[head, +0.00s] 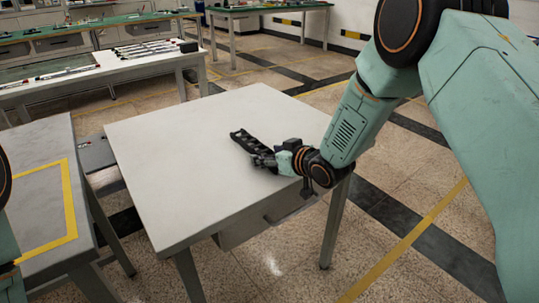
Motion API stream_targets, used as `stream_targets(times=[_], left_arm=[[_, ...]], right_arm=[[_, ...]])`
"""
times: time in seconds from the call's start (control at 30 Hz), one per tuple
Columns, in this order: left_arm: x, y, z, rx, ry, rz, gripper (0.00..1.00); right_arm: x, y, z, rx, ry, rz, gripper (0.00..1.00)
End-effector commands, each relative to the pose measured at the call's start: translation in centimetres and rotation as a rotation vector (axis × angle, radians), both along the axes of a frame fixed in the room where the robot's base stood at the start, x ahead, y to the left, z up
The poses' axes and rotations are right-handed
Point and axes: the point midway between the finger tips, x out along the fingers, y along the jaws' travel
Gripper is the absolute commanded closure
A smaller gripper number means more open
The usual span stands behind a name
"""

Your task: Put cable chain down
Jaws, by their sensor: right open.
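The black cable chain (243,138) lies on the white table (177,130), right of the middle of its top. Its far end shows; its near end is hidden behind my right gripper (262,161). My right gripper is at the chain's near end, low over the table, with its jaws open. Whether the fingers touch the chain I cannot tell. My left gripper is out of view; only a bit of my left arm shows at the left edge.
A grey table (40,165) with a yellow marked border stands close at left. A white bench (110,66) with several rods is behind. Green-topped benches (90,27) line the back. The white table's left and front parts are bare.

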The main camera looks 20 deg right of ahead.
Motion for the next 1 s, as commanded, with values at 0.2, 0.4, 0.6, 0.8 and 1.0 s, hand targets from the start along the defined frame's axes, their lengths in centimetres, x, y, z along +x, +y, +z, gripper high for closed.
stream_targets(times=[0.2,0.4,0.6,0.8,1.0], left_arm=[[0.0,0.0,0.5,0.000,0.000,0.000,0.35],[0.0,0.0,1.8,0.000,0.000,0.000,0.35],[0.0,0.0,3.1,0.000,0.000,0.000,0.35],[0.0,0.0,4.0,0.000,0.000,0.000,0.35],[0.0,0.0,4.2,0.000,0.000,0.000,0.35]], right_arm=[[-0.5,-0.2,0.7,0.001,0.001,-0.002,0.38],[-3.5,-1.5,2.3,0.005,0.004,-0.005,0.38],[-7.1,-2.8,3.9,0.005,0.002,-0.005,0.38],[-9.4,-3.7,4.7,0.002,0.002,-0.003,0.38],[-10.3,-3.9,5.0,0.000,0.000,0.000,0.38]])
